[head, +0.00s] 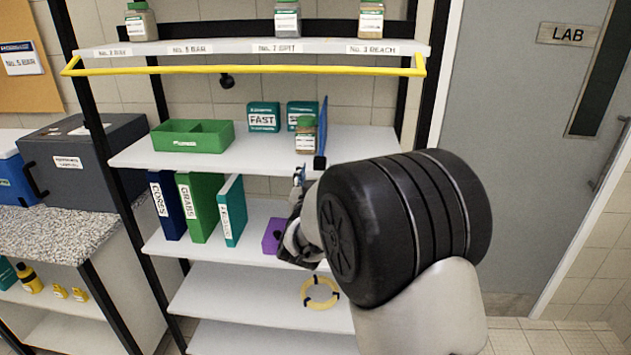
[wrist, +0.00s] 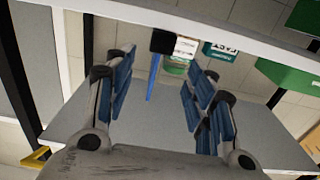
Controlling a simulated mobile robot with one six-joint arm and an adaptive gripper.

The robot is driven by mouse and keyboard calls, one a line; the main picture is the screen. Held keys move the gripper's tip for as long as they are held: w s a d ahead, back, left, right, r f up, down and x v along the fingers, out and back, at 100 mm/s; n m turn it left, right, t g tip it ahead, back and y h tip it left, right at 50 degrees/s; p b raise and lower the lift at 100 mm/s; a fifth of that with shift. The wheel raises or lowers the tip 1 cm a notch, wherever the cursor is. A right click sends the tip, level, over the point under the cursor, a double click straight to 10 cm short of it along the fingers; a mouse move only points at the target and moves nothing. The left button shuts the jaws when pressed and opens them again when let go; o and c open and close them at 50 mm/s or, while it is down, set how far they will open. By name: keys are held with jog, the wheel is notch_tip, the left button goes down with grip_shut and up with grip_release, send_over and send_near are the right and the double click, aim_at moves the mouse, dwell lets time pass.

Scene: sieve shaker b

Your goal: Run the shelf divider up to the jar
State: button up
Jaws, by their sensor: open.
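The shelf divider is a thin upright blue panel (head: 323,122) with a black block (head: 319,162) at the shelf's front edge. It also shows in the wrist view, where the picture is upside down, as a blue strip (wrist: 153,78) below the black block (wrist: 163,41). The jar (head: 305,138), with a green lid and white label, stands just left of the divider. It also shows in the wrist view (wrist: 186,48). I cannot tell whether they touch. My gripper (head: 299,178) is open and empty, just below the shelf front. In the wrist view the block appears between its fingers (wrist: 168,66).
A green divided tray (head: 192,136) and two teal boxes, one marked FAST (head: 263,117), share the shelf. A yellow rail (head: 245,69) crosses in front of the shelf above. Binders (head: 200,205) and a purple block (head: 272,236) stand on the shelf below.

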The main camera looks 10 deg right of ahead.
jog(key=shift+v, duration=1.2)
jog(key=s+a+r+n+g+y, duration=0.1)
jog(key=s+g+y, duration=0.2)
jog(key=s, duration=0.5)
jog(key=s+a+r+n+g+y, duration=0.2)
jog(key=s+y, duration=0.1)
jog(key=s, duration=0.4)
jog(key=s+d+f+g, duration=0.1)
jog(key=s+f+g, duration=0.1)
jog(key=s, duration=0.7)
jog(key=s+d+f+g, duration=0.2)
jog(key=s+f+g, duration=0.1)
jog(key=s, duration=0.7)
jog(key=s+d+f+g+h, duration=0.1)
jog(key=s+d+f+g, duration=0.1)
jog(key=s, duration=0.8)
jog(key=shift+f+g, duration=0.4)
